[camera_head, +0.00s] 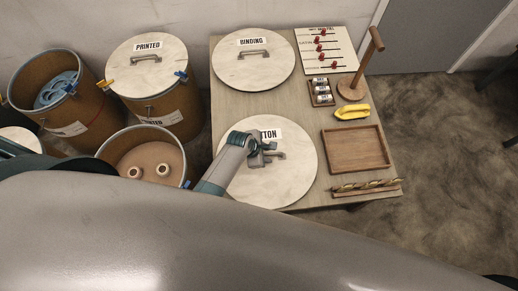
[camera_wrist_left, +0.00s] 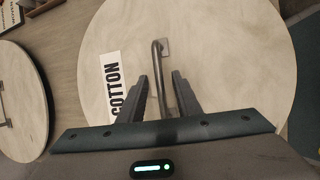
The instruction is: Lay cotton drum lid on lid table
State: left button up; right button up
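The cotton drum lid (camera_head: 290,185) is a round pale wooden disc with a metal bar handle (camera_head: 272,155) and a label reading COTTON, partly covered by my arm in the head view. It appears to lie flat on the lid table (camera_head: 322,103), at its front left. In the left wrist view the lid (camera_wrist_left: 225,50) fills the middle, with its handle (camera_wrist_left: 158,75) between my fingers. My left gripper (camera_wrist_left: 157,82) is open, with a finger on each side of the handle; it also shows over the lid in the head view (camera_head: 268,157). My right gripper is not in view.
The BINDING lid (camera_head: 253,70) lies behind on the table. A wooden tray (camera_head: 357,148), yellow tool (camera_head: 352,112), wooden stand (camera_head: 351,88) and rack (camera_head: 366,188) occupy the right side. An open drum (camera_head: 150,150) and the PRINTED drum (camera_head: 155,105) stand left of the table.

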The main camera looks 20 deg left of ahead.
pick_arm(q)
jog(key=v, duration=1.7)
jog(key=shift+r, duration=0.2)
dwell(0.5)
